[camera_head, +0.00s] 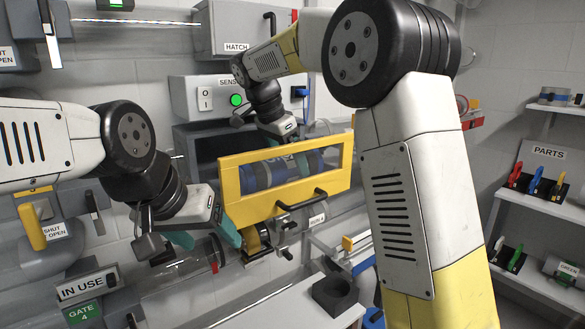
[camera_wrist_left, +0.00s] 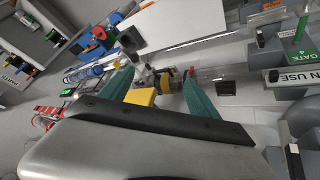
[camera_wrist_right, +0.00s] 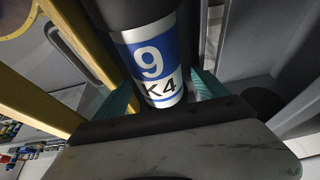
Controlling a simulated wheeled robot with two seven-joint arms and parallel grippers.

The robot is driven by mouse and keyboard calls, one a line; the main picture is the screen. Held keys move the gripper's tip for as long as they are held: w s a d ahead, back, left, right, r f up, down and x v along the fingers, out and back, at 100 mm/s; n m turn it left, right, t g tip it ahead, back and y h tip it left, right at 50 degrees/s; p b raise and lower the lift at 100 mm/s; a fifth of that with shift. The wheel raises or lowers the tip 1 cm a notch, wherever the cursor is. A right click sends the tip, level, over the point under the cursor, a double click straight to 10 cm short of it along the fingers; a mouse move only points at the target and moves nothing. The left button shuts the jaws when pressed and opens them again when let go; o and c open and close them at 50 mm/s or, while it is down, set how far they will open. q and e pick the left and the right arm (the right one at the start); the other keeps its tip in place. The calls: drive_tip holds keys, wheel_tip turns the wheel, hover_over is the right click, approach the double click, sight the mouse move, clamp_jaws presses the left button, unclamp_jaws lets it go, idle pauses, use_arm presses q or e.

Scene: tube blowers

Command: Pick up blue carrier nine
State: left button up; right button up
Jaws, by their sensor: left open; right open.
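Blue carrier nine (camera_wrist_right: 150,62) is a cylinder with black ends and a blue and white label reading 9 and K4. In the right wrist view it lies between the two teal fingers of my open right gripper (camera_wrist_right: 163,92), with no clear grip on it. In the head view a blue cylinder (camera_head: 262,176) shows behind the clear pane of a yellow-framed door (camera_head: 232,208); its number is not readable there. My right wrist comes down behind the frame's top edge. My left gripper (camera_head: 205,238) is open and empty, left of the frame; it also shows in the left wrist view (camera_wrist_left: 158,95).
The yellow frame has a black handle (camera_head: 302,204) and stands close to both grippers. A SENSOR box (camera_head: 216,97) with a green light is behind. A dark block (camera_head: 334,294) sits on the white bench (camera_head: 285,311). Shelves with parts (camera_head: 540,205) stand at right.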

drive_tip(key=shift+w+d+f, duration=0.15)
drive_tip(key=shift+f, duration=0.4)
drive_tip(key=c, duration=1.7)
drive_tip(key=shift+r, duration=0.1)
